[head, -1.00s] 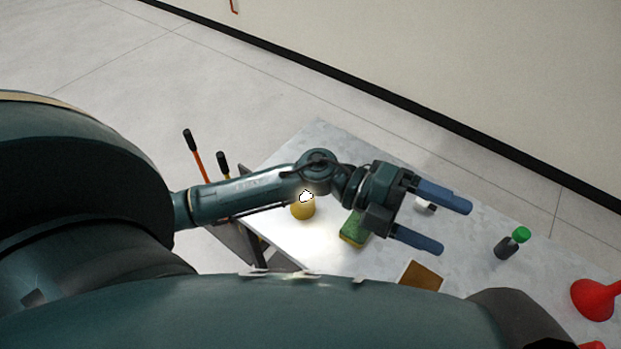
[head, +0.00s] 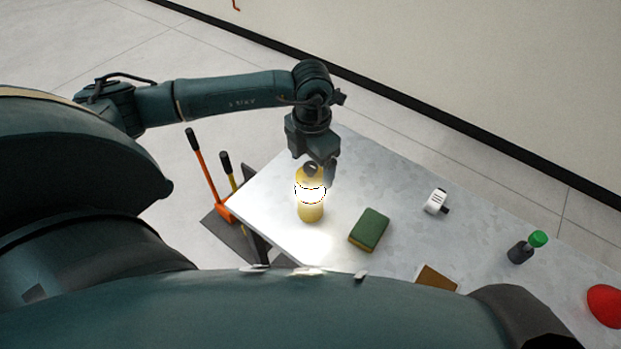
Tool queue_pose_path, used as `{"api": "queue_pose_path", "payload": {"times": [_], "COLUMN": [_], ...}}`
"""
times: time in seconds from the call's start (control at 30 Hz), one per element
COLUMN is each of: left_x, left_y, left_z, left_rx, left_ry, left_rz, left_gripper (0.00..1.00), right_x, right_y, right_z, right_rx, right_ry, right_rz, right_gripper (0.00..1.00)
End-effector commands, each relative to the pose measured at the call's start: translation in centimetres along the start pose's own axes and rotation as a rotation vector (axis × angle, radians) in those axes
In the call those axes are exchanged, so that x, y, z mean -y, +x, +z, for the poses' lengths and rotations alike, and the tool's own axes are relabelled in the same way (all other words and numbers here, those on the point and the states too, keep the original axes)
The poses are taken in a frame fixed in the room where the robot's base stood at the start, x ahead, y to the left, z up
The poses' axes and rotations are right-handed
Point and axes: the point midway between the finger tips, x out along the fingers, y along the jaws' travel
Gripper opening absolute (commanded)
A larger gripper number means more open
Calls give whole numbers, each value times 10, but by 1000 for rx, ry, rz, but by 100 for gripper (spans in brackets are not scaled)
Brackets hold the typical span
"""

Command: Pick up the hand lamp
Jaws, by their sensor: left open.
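The hand lamp (head: 311,211) stands upright near the left corner of the table. It has a yellow body, a bright glowing white band and a dark ring at its top. My left gripper (head: 322,169) points down at the lamp's top, open. One blue-grey finger shows just right of the ring; the other finger is not clearly seen. I cannot tell whether the fingers touch the lamp. My right gripper is not in view.
A green and yellow sponge (head: 369,230) lies right of the lamp. A small white object (head: 435,201), a dark bottle with a green cap (head: 522,249), a brown block (head: 437,278) and a red object (head: 604,306) are further right. Long-handled tools (head: 207,172) stand left of the table (head: 270,195).

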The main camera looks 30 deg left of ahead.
Motion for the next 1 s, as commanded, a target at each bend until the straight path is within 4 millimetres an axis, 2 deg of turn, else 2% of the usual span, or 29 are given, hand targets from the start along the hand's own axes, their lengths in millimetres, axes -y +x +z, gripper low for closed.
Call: {"api": "queue_pose_path", "payload": {"times": [0.03,0.23,0.4,0.5,0.77,1.0], "left_x": [0,0,-2,-2,-2,-2], "left_y": [7,17,44,58,59,59], "left_z": [0,0,-1,-1,0,0], "left_rx": [0,-1,-2,0,1,1], "left_ry": [0,1,1,2,1,1], "left_rz": [0,-1,-2,-2,-2,-2], "left_gripper": [83,83,83,83,83,65], "right_x": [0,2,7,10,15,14], "right_y": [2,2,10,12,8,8], "right_z": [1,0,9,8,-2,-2], "right_rx": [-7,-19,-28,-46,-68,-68], "right_ry": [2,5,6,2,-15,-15], "right_rz": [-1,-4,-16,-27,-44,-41], "right_gripper": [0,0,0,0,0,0]}}
